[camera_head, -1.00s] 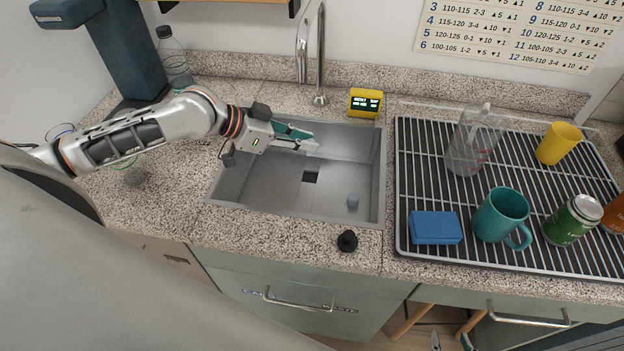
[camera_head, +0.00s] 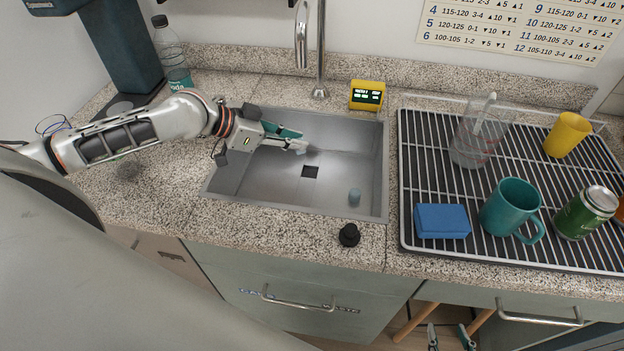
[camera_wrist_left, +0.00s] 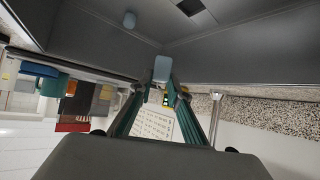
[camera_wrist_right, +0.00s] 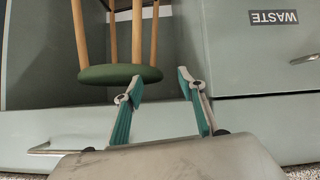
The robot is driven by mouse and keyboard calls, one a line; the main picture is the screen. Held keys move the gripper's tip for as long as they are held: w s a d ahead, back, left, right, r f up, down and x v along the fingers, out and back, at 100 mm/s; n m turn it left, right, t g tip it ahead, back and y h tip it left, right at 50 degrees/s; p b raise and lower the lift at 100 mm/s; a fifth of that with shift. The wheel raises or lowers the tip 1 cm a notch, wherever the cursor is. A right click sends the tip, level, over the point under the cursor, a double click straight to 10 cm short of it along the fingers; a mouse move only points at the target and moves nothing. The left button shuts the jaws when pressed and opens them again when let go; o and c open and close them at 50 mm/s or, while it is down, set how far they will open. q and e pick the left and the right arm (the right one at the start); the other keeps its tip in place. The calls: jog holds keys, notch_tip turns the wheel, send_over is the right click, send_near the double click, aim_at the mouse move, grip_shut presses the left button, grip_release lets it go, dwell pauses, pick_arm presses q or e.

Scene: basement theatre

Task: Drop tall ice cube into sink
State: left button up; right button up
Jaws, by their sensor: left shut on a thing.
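My left gripper (camera_head: 302,147) reaches into the sink (camera_head: 235,183) from the left. In the left wrist view its fingertips are shut on a pale blue ice cube (camera_wrist_left: 162,68), a tall block. In the head view this cube (camera_head: 306,150) shows only as a small pale patch at the fingertips, above the sink floor. My right gripper (camera_wrist_right: 157,82) is open and empty, low in front of the cabinets.
A faucet (camera_head: 320,60) rises behind the sink, beside a yellow timer (camera_head: 367,95). A black stopper (camera_head: 349,235) stands on the front counter edge. A drying rack (camera_head: 420,160) at right holds a blue sponge (camera_head: 441,221), teal mug (camera_head: 510,208), clear pitcher (camera_head: 476,140) and green can (camera_head: 585,213).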

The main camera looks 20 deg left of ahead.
pick_arm(q)
jog(key=o, duration=0.9)
jog(key=shift+v, duration=6)
